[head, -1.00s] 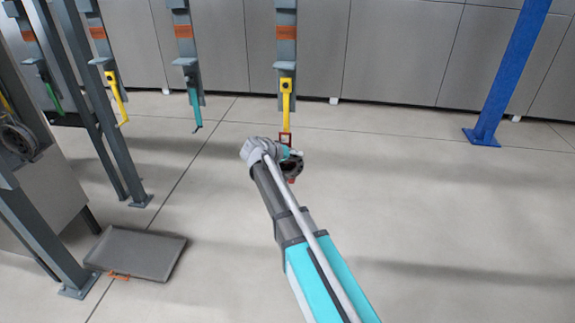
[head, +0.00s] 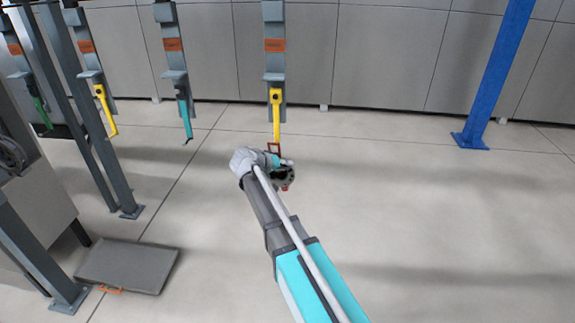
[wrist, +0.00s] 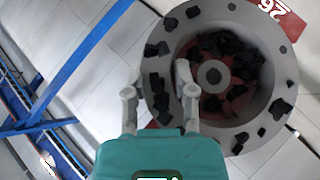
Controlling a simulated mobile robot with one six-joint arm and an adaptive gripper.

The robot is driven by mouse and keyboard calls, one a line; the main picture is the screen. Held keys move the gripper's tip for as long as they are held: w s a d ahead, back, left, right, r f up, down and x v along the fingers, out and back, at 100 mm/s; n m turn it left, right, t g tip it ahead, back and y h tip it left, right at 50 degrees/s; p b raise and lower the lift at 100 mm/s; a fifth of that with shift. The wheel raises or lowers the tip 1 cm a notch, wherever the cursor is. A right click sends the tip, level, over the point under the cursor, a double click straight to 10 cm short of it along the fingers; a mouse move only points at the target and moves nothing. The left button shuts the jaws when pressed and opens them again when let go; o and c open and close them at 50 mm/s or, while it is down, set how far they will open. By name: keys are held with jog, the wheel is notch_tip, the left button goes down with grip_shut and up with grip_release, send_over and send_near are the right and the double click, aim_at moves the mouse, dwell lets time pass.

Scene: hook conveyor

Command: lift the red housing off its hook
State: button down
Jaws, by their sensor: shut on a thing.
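The housing (wrist: 285,70) fills the right of the wrist view as a round grey flange with a red inside and black lumps on it. A red tag (wrist: 285,22) marked 26 is at its edge. In the head view the housing (head: 286,179) is partly hidden behind my wrist. A red loop (head: 274,149) shows above it, at the lower end of a yellow hook (head: 276,112); I cannot tell whether the loop still bears on the hook. My gripper (wrist: 158,88) is shut on the housing's left rim, one finger inside, one outside.
Other hooks, teal (head: 184,112), yellow (head: 106,108) and green (head: 41,112), hang to the left. Grey posts (head: 100,130) and a flat grey tray (head: 128,266) are at left. A blue post (head: 490,90) stands at right. The floor at right is clear.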

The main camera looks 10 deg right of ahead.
jog(key=s+a+r+p, duration=0.4)
jog(key=s+r+p, duration=0.2)
jog(key=s, duration=0.6)
jog(key=shift+r, duration=0.4)
jog(key=shift+r+p, duration=0.9)
jog(key=shift+p, duration=0.1)
jog(key=shift+s, duration=0.35)
dwell(0.5)
jog(key=shift+s+a, duration=0.3)
jog(key=shift+s, duration=0.6)
jog(key=shift+s+a, duration=0.35)
jog(key=shift+s, duration=0.55)
jog(key=shift+s+a, duration=0.3)
jog(key=shift+s, duration=0.6)
jog(key=shift+s, duration=0.1)
jog(key=s+a, duration=0.2)
jog(key=s, duration=0.4)
jog(key=shift+s, duration=0.3)
jog(key=shift+a, duration=0.1)
